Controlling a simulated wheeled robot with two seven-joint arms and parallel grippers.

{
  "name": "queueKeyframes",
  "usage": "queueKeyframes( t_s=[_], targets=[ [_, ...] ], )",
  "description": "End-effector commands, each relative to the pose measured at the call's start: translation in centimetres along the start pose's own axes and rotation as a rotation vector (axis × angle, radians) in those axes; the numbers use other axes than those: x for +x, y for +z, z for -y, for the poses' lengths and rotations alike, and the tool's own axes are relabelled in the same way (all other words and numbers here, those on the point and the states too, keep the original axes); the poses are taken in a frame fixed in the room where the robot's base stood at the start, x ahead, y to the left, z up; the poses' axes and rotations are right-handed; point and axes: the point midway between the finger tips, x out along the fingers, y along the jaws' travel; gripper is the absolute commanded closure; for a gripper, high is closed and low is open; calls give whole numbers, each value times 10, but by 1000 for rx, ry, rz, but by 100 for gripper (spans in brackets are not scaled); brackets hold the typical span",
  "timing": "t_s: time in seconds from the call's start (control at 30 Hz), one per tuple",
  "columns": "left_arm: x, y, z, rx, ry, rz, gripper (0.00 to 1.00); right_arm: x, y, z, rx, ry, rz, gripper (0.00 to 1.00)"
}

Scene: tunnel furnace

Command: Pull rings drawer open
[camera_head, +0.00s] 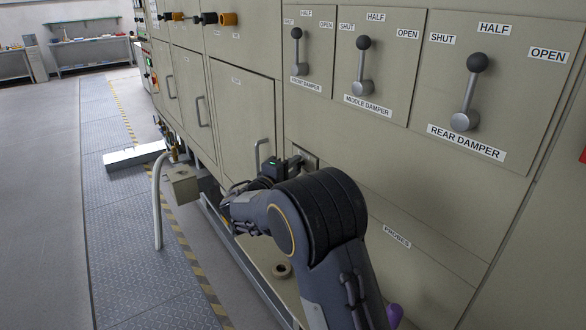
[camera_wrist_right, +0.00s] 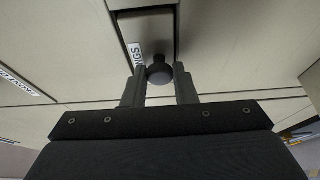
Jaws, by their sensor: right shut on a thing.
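The rings drawer (camera_wrist_right: 155,28) shows in the right wrist view as a narrow beige front with a partly hidden white label and a round dark knob (camera_wrist_right: 159,72). A dark band borders its far end; I cannot tell how far out the drawer stands. My right gripper (camera_wrist_right: 160,80) has its two fingers on either side of the knob and is shut on it. In the head view my right gripper (camera_head: 296,165) reaches the cabinet front below the dampers, and my arm hides part of that area. My left gripper is not in view.
The damper panel with levers (camera_head: 364,65) is above my right arm. A panel labelled PROBES (camera_head: 397,236) is at lower right. A grey box (camera_head: 181,184) and a pale hose (camera_head: 157,205) stand left.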

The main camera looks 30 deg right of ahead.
Motion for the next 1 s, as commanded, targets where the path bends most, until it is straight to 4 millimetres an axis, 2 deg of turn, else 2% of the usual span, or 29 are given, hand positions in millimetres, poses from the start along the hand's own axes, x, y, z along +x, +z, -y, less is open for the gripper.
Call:
queueKeyframes(
  t_s=[0.17,0.27,0.5,0.7,0.83,1.0],
  targets=[
    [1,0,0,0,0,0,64,-2,-1,1,0,-1,-1,100],
    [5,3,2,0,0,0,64,-14,-7,2,1,0,-3,100],
    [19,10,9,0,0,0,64,-78,-34,3,2,1,-6,100],
    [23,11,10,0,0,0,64,-118,-50,1,1,0,-3,100],
    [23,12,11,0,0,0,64,-129,-53,1,-2,0,-1,100],
    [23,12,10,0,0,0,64,-130,-54,1,-2,-2,0,100]
  ],
)
